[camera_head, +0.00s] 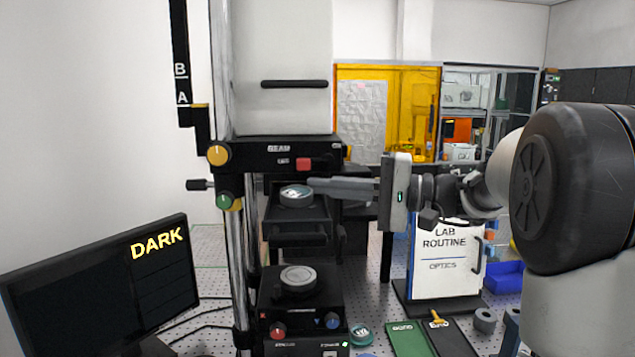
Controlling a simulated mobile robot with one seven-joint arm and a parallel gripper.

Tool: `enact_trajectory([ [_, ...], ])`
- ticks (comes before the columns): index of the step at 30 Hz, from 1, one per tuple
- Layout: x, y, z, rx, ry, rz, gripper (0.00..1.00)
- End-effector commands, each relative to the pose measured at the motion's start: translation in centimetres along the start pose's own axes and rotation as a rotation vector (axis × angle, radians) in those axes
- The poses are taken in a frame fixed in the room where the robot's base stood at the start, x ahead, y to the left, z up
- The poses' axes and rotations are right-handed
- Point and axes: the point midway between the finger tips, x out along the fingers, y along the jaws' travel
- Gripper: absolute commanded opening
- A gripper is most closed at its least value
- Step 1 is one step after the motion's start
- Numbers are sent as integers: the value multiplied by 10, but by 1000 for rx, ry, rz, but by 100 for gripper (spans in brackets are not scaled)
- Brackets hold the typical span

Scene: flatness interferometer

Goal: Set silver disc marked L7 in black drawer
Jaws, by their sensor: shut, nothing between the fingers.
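The black drawer (310,215) stands out from the front of the tall instrument, below its black head. A silver disc (297,193) with a darker rim lies in it, and its marking is too small to read for sure. My gripper (313,184) comes in from the right, its fingers level and shut with nothing between them. The fingertips are at the right edge of this disc in the picture; I cannot tell whether they touch it. A second silver disc (298,276) sits on the lower black stage (325,292).
A teal-rimmed disc (361,335) lies on the perforated bench beside a green mat (408,338) and a black mat (452,340). A "LAB ROUTINE" board (446,258) stands behind them. A monitor (105,285) reading "DARK" is at left. A chrome column (236,270) rises beside the drawer.

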Motion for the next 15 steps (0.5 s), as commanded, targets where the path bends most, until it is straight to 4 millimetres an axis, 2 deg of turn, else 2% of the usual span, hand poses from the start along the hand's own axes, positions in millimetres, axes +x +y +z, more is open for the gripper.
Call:
enact_trajectory([
  [5, 14, 0, 0, 0, -1, -1, 0],
  [15, 15, 0, 0, 0, 0, 0, 0],
])
